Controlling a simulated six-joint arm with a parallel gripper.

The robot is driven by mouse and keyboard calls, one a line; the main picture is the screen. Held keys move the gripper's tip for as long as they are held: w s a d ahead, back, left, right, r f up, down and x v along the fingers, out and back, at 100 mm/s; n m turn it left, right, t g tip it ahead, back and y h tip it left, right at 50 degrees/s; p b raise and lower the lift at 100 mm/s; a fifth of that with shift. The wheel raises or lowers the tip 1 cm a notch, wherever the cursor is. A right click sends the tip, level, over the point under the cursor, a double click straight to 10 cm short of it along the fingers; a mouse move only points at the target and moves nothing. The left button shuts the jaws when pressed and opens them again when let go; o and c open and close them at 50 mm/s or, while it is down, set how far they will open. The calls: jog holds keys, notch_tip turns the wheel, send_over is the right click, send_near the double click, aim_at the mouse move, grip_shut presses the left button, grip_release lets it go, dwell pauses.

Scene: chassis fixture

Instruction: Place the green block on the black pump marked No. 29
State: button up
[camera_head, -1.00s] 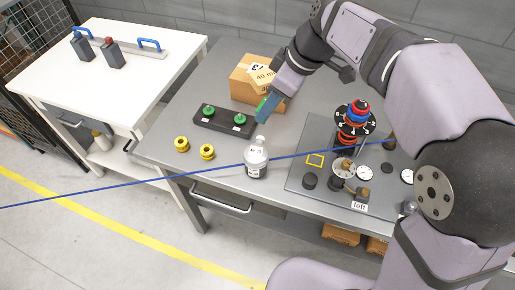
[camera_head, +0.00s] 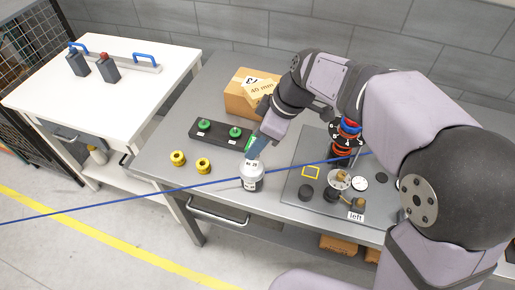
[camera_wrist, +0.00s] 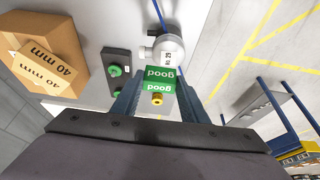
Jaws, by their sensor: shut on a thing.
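My gripper (camera_head: 252,150) is shut on a small green block (camera_wrist: 160,79) with white lettering that reads "good" upside down. In the wrist view the block sits between both fingertips. In the head view only a sliver of green shows beside the fingers. I cannot tell whether block and bottle touch. No plainly black pump marked 29 is legible.
A dark strip with green knobs (camera_head: 220,136) and a cardboard box (camera_head: 240,95) lie behind. A grey plate (camera_head: 296,199) with gauges and fittings is at the right. A blue line crosses the view.

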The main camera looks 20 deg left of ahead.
jog(key=shift+f+p, duration=0.35)
jog(key=shift+f, duration=1.5)
jog(key=shift+f, duration=0.2)
jog(key=o, duration=1)
jog(key=shift+r, duration=0.1)
jog(key=shift+r, duration=0.15)
jog(key=b+v, duration=0.1)
jog(key=v, duration=1.1)
jog(key=shift+b, duration=0.4)
